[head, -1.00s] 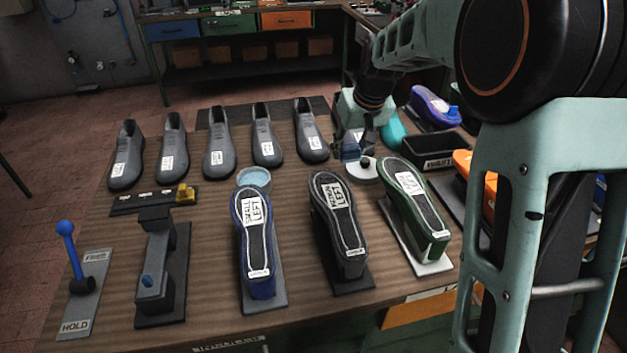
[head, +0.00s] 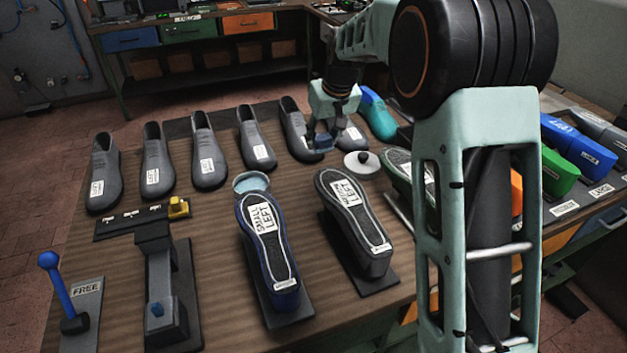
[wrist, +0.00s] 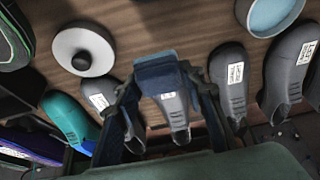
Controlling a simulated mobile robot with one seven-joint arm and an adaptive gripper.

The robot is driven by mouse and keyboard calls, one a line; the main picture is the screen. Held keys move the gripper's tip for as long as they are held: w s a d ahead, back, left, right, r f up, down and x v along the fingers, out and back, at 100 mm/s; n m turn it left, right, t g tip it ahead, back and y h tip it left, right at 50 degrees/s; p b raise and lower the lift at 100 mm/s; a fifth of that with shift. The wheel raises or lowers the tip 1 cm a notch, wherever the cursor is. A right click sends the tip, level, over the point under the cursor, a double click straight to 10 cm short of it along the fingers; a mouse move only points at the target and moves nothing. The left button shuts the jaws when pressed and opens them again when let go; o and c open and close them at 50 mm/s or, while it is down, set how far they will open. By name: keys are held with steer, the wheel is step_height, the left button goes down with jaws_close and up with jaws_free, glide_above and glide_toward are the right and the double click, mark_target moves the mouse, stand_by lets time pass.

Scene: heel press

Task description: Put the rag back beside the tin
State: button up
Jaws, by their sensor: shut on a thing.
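The rag (head: 322,143) is a folded blue cloth. It shows between my fingers in the wrist view (wrist: 160,76). My gripper (head: 322,141) is shut on it and holds it over the table, near the toes of the grey shoes. The open round tin (head: 252,183) has pale blue contents and stands in front of the shoe row, left of and nearer than my gripper. It is partly cut off at the top right of the wrist view (wrist: 275,14). The white lid with a black knob (head: 362,162) lies right of my gripper.
Several grey shoes (head: 208,150) stand in a row behind the tin. Close in front of it a blue-rimmed last (head: 268,250) stands sole up, with a dark one (head: 355,225) to its right. The wood between tin and lid is clear. A blue-knobbed lever (head: 62,290) stands front left.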

steer(key=shift+w+a+f, duration=0.15)
steer(key=shift+f, duration=0.2)
step_height(320, 180, down, 10)
steer(key=shift+r, duration=0.25)
steer(key=shift+f, duration=0.2)
steer(key=o, duration=1.1)
steer(key=shift+r, duration=0.1)
